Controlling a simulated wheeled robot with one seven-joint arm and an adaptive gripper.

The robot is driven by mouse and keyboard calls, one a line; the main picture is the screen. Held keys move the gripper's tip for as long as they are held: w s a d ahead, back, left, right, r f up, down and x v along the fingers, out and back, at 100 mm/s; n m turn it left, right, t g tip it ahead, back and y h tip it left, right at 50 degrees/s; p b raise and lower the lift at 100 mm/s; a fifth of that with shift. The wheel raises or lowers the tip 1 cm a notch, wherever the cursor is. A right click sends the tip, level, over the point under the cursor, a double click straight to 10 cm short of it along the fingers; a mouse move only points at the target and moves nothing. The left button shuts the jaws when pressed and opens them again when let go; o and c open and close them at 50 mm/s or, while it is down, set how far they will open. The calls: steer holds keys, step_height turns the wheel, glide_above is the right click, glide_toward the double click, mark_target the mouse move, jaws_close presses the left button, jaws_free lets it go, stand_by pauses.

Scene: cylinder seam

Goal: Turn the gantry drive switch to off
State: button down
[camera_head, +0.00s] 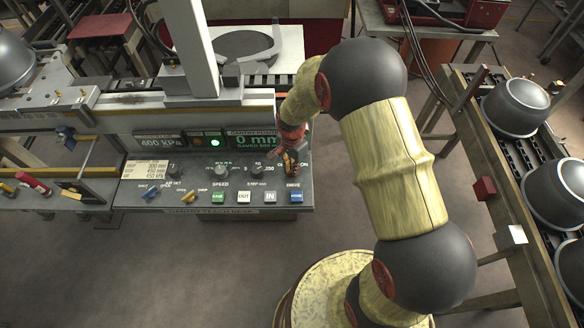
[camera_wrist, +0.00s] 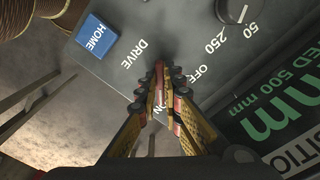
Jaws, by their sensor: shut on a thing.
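My gripper (camera_head: 290,166) reaches down onto the right end of the grey control panel (camera_head: 185,203), by the DRIVE label. In the wrist view its fingers (camera_wrist: 162,82) are closed together on the gantry drive switch. The fingers hide nearly all of the switch, so I cannot tell which way it points. The OFF label shows just right of the fingertips, partly covered. The ON label shows between and behind the fingers. The DRIVE label is at the upper left of the fingertips.
A blue HOME button (camera_wrist: 96,37) and a black knob (camera_wrist: 232,10) marked 50 and 250 sit close to the fingers. Other knobs, toggles and buttons line the panel. A green-lit display (camera_head: 250,142) stands behind. Metal domes (camera_head: 515,107) rest on a conveyor at right.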

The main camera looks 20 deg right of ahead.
stand_by(0.5)
steer(key=n, duration=0.4)
steer(key=shift+s+n, duration=0.1)
steer(key=shift+n, duration=0.3)
steer(key=n+p, duration=0.1)
steer(key=n, duration=0.4)
steer(key=shift+d, duration=0.2)
steer(key=n, duration=0.4)
steer(key=shift+d+n, duration=0.15)
steer(key=shift+n, duration=1.85)
steer(key=shift+d, duration=0.1)
steer(key=c, duration=2)
jaws_free()
steer(key=shift+o, duration=0.2)
